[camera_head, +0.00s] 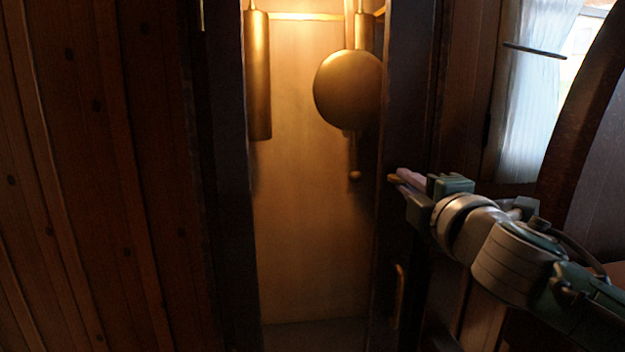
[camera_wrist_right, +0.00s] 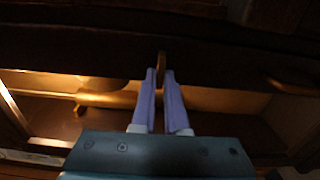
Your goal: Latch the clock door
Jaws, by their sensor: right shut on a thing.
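The clock door (camera_head: 408,85) is a tall dark-framed door in front of a lit case, with the interior showing through it. It looks flush with the case, but I cannot tell whether it is fully closed. My right gripper (camera_head: 402,178) comes in from the right at the door's right stile. Its pale purple fingers are shut on a small brass latch (camera_head: 393,179). In the right wrist view the latch (camera_wrist_right: 161,62) stands between the two fingertips (camera_wrist_right: 160,76), against dark wood. The fingers partly hide it. My left gripper is not in view.
A brass pull handle (camera_head: 400,295) is lower on the same stile. Inside hang a brass weight (camera_head: 257,75) and a round pendulum bob (camera_head: 348,90). A plank wall (camera_head: 100,180) is at left; a curtained window (camera_head: 540,85) is at right.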

